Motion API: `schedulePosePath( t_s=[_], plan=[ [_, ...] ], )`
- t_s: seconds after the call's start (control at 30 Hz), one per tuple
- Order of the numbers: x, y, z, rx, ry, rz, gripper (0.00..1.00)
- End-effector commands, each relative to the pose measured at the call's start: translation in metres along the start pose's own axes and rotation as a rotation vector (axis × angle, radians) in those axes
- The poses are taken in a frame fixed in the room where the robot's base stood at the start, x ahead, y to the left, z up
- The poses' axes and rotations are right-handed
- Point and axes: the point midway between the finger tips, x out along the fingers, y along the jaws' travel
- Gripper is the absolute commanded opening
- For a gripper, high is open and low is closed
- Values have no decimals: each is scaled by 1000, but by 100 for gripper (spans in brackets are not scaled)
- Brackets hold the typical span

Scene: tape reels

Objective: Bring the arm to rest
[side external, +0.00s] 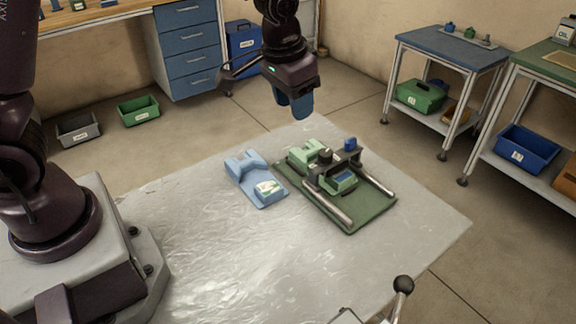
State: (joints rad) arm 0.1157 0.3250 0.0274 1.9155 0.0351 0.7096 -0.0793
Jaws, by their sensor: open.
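My gripper (295,106) hangs in the air above the back part of the table, with its blue fingertips pointing down. It is open, and I see nothing between the fingers. It is apart from everything on the table. Below it stands a green fixture (352,215) with two metal rails, a dark crossbar and a small blue block. To its left lies a light blue fixture (247,172) with a pale piece at its front end. No loose tape reel can be made out clearly.
The grey table top (220,245) is bare around the two fixtures. A lever with a black knob (403,284) rises at the front edge. A blue drawer cabinet (190,45), floor bins (138,110) and a blue-topped cart (450,48) stand beyond the table.

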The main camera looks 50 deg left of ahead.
Motion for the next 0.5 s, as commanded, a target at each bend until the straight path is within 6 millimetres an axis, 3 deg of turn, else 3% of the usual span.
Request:
schedulePosePath(
  t_s=[0.03,0.2,0.5],
  plan=[
    [-18,-3,14,0,3,4,43],
    [-68,-12,69,5,12,13,43],
    [-123,-21,159,-7,119,20,43]
  ],
)
